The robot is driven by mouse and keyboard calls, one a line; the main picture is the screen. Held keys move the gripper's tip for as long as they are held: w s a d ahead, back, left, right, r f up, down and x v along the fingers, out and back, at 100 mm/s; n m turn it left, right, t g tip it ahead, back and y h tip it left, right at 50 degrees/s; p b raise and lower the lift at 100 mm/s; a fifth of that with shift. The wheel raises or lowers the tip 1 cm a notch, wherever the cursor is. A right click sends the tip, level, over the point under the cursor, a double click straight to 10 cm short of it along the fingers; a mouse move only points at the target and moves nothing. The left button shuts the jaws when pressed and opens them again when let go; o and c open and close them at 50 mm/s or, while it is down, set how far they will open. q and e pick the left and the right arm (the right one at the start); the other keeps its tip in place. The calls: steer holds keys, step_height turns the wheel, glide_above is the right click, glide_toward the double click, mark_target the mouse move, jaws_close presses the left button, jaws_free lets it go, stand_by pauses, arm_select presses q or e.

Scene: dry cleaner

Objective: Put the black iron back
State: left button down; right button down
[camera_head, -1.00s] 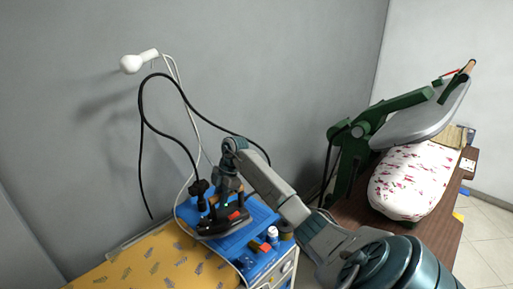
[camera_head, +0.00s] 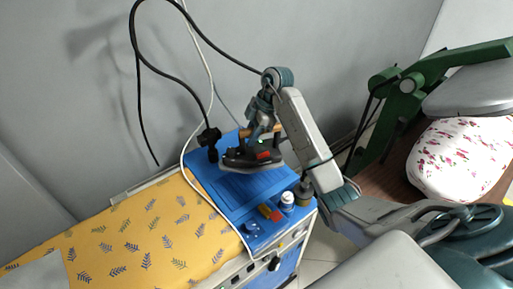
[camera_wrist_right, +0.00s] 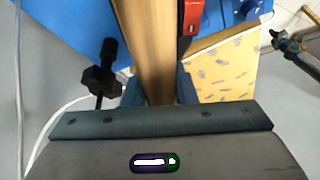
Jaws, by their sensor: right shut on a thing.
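The black iron (camera_head: 243,158), with a red part and a wooden handle, is in my right gripper (camera_head: 262,128). The gripper comes down on it from above. In the right wrist view the wooden handle (camera_wrist_right: 148,45) lies between the two fingers (camera_wrist_right: 160,88). The iron appears held a little above the blue work surface (camera_head: 225,190), with its pale sole edge showing; the exact gap is hard to tell. The right gripper hides part of the handle. My left gripper is not in view.
A black knob on a post (camera_head: 208,138) stands left of the iron. A white-capped bottle (camera_head: 287,200), a dark spool (camera_head: 303,196) and small red and yellow items (camera_head: 268,212) sit near the front right edge. The yellow leaf-patterned board (camera_head: 140,235) is clear. Cables hang behind.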

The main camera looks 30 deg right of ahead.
mark_target(252, 151)
step_height(252, 151, down, 4)
steer(key=b, duration=0.3)
steer(key=shift+a, duration=0.1)
steer(key=shift+w+f, duration=0.15)
steer(key=shift+f, duration=0.35)
steer(key=shift+f+p, duration=0.3)
steer(key=shift+p, duration=0.05)
step_height(252, 151, down, 2)
steer(key=shift+f+p, duration=0.25)
steer(key=shift+p, duration=0.35)
steer(key=shift+f, duration=0.4)
steer(key=c, duration=1.5)
jaws_free()
steer(key=shift+s+f, duration=0.2)
steer(key=o, duration=0.3)
steer(key=shift+o, duration=0.2)
steer(key=shift+s+a+r, duration=0.1)
steer(key=shift+s+r, duration=0.05)
